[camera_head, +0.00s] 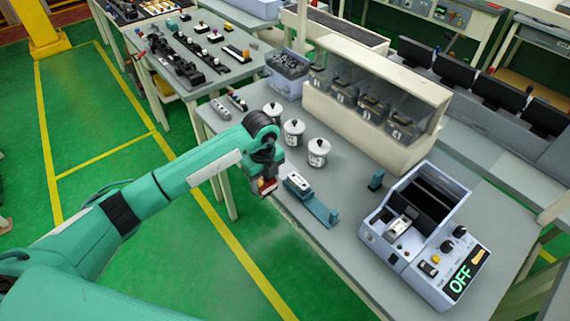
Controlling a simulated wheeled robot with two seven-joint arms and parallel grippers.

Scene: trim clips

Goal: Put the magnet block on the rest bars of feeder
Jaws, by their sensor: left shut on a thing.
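My left gripper (265,180) hangs at the near left edge of the grey table. It is shut on a small red and yellowish block (267,186), which looks like the magnet block; the fingers hide most of it. The gripper is well to the left of this machine. My right gripper is not in view.
A teal fixture (322,212) with a pale piece on it lies just right of the gripper. White lidded pots (318,154) stand behind it. A small dark teal post (376,180) stands left of the machine. A cream cabinet (350,112) lines the back. The table between fixture and machine is clear.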

